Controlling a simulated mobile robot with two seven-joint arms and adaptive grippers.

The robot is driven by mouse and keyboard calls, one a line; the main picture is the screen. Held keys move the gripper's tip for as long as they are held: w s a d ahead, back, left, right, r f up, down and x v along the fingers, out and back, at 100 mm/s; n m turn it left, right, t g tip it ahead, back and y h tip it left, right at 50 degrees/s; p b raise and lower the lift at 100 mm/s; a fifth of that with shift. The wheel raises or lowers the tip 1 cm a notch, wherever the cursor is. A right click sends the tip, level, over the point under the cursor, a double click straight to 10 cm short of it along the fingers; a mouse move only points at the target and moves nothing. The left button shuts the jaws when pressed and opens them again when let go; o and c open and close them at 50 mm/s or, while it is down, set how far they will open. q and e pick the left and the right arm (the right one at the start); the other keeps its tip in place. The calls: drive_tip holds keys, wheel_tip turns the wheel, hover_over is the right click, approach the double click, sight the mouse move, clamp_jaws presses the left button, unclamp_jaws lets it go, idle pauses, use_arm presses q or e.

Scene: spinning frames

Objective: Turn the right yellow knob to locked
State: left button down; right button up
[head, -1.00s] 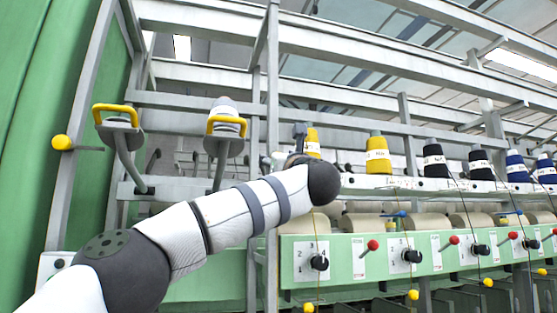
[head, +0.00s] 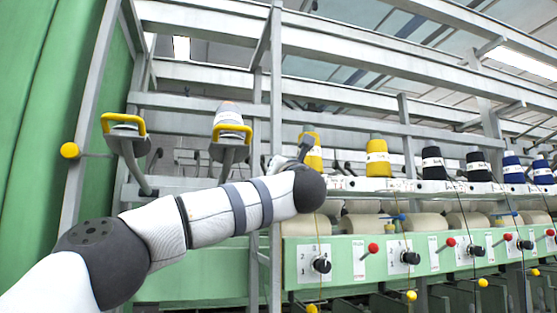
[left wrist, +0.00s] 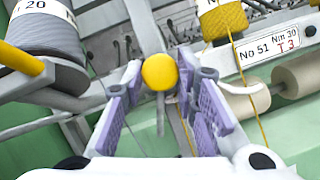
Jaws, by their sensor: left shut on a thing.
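A round yellow knob (left wrist: 160,72) on a light rod sits between the purple-padded fingers of my left gripper (left wrist: 163,90) in the left wrist view. The gripper is shut on this knob. In the head view my left arm reaches up to the frame's upright post, and its dark wrist hides the knob and most of the gripper. Another yellow ball knob (head: 69,150) sticks out on a rod at the far left. My right gripper is not in view.
Yellow U-shaped handles (head: 123,123) stand at the upper left. Yarn cones (head: 378,157) line a rail at the right. Below it, a green panel (head: 340,262) carries black dials and red knobs. A grey upright post (head: 275,90) stands close to my left wrist.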

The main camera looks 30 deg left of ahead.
use_arm(q)
drive_tip(key=shift+s+a+r+m+g+h, duration=0.15)
drive_tip(key=shift+m+h, duration=0.9)
drive_tip(key=shift+m, duration=1.7)
drive_tip(key=shift+w+d+r+m+g+h, duration=0.1)
drive_tip(key=shift+m+h, duration=1)
drive_tip(key=shift+m, duration=1.6)
drive_tip(key=shift+s+a+r+m+g+h, duration=0.15)
drive_tip(key=shift+m+h, duration=0.9)
drive_tip(key=shift+m, duration=1.7)
drive_tip(key=shift+f, duration=0.1)
drive_tip(key=c, duration=1.3)
unclamp_jaws()
drive_tip(key=v, duration=1.2)
